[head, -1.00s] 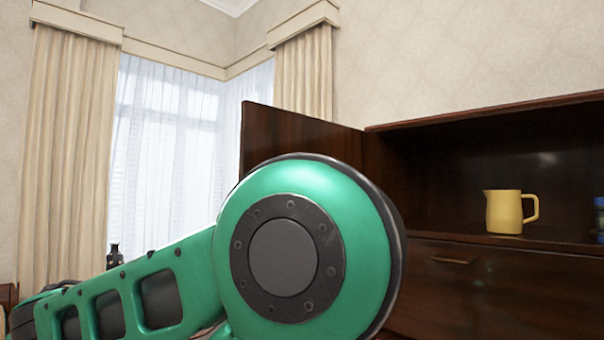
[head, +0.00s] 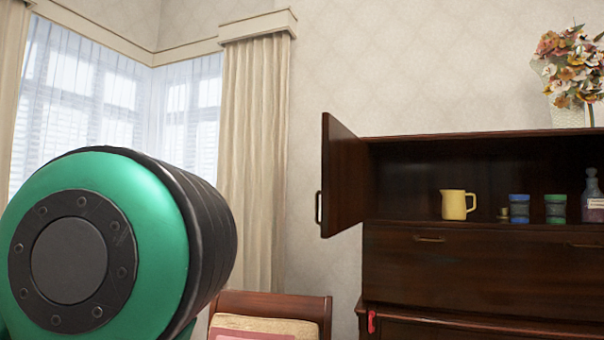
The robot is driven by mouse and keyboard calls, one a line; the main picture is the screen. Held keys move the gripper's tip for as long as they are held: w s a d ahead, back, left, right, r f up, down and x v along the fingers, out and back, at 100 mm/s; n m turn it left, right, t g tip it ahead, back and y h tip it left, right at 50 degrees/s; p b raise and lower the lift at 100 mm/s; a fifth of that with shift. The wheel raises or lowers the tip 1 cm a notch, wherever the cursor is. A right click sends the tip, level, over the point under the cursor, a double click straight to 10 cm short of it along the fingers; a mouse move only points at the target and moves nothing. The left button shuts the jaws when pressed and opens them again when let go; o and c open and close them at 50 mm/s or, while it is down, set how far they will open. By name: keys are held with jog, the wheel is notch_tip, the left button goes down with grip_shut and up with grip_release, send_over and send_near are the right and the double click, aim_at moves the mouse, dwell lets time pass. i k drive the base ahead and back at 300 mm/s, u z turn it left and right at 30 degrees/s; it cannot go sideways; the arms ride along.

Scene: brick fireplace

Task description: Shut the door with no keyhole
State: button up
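A dark wooden cabinet door (head: 342,178) stands open at the left side of a dark wooden cabinet (head: 395,262). It swings out toward me and has a brass handle (head: 319,207) near its free edge. I see no keyhole on the part that shows, but it is small in view. A second door is not in view. My green arm joint fills the lower left, apart from the door in the picture. My gripper is not in view.
The open shelf holds a yellow jug (head: 457,204), small jars (head: 519,208) and a bottle (head: 592,196). Flowers (head: 570,65) stand on top. A chair (head: 270,306) stands below left of the door. A red item (head: 371,322) shows under the cabinet's drawers.

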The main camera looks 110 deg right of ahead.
aim_at(344, 191)
jog(key=u, duration=0.05)
jog(key=i, duration=1.3)
jog(key=z, duration=3.65)
jog(key=i, duration=1.05)
jog(key=u, duration=0.05)
